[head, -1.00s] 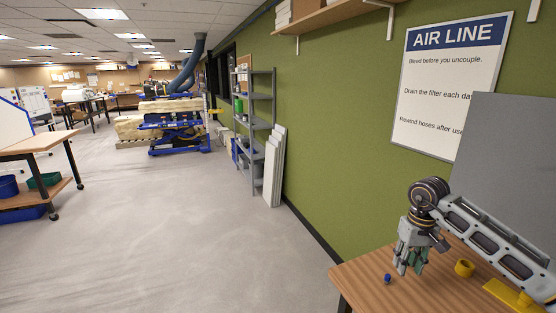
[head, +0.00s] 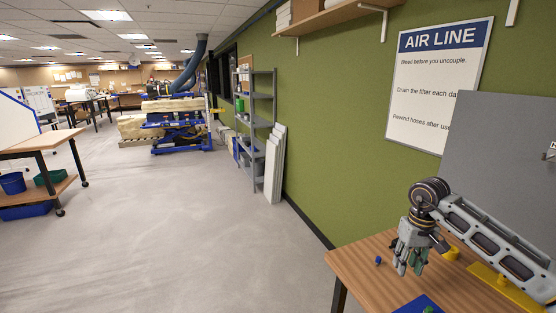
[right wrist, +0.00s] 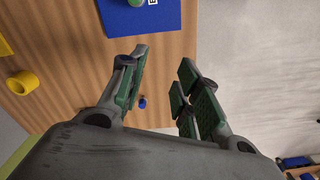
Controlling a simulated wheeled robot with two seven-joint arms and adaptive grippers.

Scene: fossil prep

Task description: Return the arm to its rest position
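My right gripper (head: 408,268) hangs fingers-down above the left end of a wooden table (head: 352,280) in the head view. In the right wrist view its green-padded fingers (right wrist: 163,85) are apart, with nothing held between them. A small blue piece (head: 378,260) lies on the table just left of the gripper; it also shows near the left finger in the right wrist view (right wrist: 142,102). My left gripper is not in view.
A yellow ring (right wrist: 22,83) and a blue mat (head: 420,304) with a green round thing (right wrist: 137,3) lie on the table. A yellow stand (head: 505,290) is under my forearm. A grey panel (head: 500,140) rises behind. Open floor (head: 180,240) lies left.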

